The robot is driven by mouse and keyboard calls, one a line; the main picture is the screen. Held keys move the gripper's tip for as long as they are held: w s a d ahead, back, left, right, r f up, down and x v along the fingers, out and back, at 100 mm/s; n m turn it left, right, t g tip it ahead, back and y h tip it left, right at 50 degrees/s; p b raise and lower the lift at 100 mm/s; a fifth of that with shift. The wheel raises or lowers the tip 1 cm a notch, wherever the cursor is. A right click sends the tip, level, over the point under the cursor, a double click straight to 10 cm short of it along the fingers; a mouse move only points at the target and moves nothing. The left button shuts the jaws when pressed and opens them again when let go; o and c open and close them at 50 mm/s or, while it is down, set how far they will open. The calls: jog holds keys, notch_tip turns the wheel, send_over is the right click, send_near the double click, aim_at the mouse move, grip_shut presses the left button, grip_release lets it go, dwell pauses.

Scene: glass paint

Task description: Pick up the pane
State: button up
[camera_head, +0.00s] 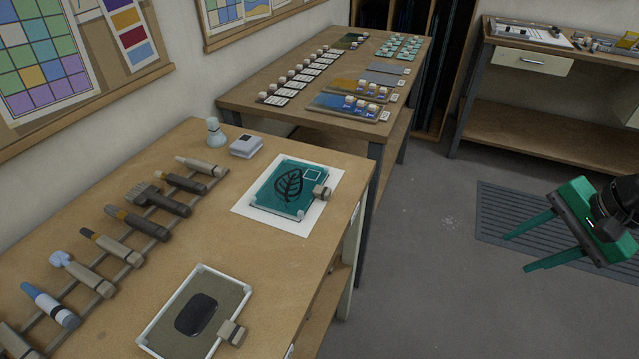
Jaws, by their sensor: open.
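A teal glass pane (272,182) with a dark leaf design lies flat on a white sheet (251,213) on the near wooden table. A small tan block (321,192) sits at its right edge, and a small pale square outline shows near its upper right corner. My gripper (514,253) is at the right of the view, green, with its two fingers apart and pointing left. It is empty and well away from the pane, over the floor beside the table.
A framed tray (240,287) with a dark oval lies at the table's front. Several brushes and tools rest on a rack (134,262) at the left. A bottle (215,133) and white box (246,146) stand behind the pane. Another table (240,93) adjoins behind.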

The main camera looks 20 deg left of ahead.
jog(key=w+a+m+y, duration=0.2)
jog(key=w+a+y, duration=0.1)
jog(key=a, duration=0.9)
jog(key=m+g+y, duration=0.2)
jog(key=m+y, duration=0.5)
send_near(325, 190)
jog(key=shift+x, duration=4.1)
jog(key=shift+s+t, duration=0.1)
jog(key=shift+t, duration=0.3)
jog(key=shift+c, duration=0.3)
grip_shut()
